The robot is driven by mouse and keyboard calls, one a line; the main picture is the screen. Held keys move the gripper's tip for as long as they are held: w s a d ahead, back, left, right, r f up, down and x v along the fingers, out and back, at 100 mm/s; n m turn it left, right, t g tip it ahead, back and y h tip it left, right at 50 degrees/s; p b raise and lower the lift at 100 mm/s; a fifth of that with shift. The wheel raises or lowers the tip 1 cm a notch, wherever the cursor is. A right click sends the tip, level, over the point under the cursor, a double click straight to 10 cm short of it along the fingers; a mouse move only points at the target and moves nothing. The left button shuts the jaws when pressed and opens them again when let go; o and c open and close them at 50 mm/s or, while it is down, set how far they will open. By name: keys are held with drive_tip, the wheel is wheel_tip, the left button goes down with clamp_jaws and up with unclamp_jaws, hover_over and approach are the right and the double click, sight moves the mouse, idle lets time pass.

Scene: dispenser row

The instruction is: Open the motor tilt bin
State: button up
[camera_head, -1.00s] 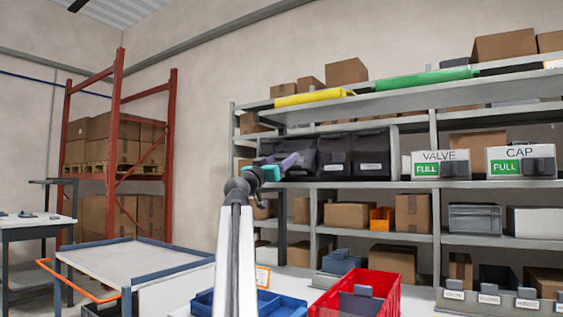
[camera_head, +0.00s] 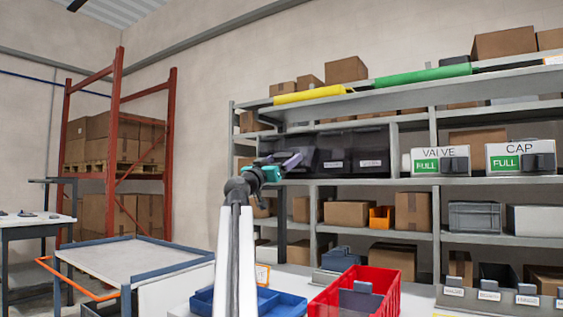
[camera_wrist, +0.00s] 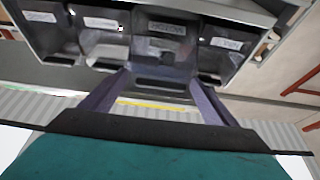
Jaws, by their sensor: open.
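A row of dark tilt bins (camera_head: 335,150) sits on the middle shelf of the rack in the head view. My gripper (camera_head: 294,160) is in front of the left part of this row and hides part of a bin. In the wrist view my gripper (camera_wrist: 158,82) is open, its purple fingers on either side of a dark handle (camera_wrist: 163,86) on one bin (camera_wrist: 166,45). I cannot tell whether they touch it.
White VALVE (camera_head: 440,155) and CAP (camera_head: 520,152) bins stand to the right on the same shelf. Below are a red bin (camera_head: 385,284), a blue tray (camera_head: 280,302) and a cart (camera_head: 125,260). An orange rack (camera_head: 115,140) stands at the left.

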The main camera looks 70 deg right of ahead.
drive_tip(key=shift+v, duration=1)
drive_tip(key=p+v, duration=0.1)
drive_tip(key=v, duration=1)
drive_tip(key=shift+a, duration=0.35)
drive_tip(key=shift+w+f, duration=0.15)
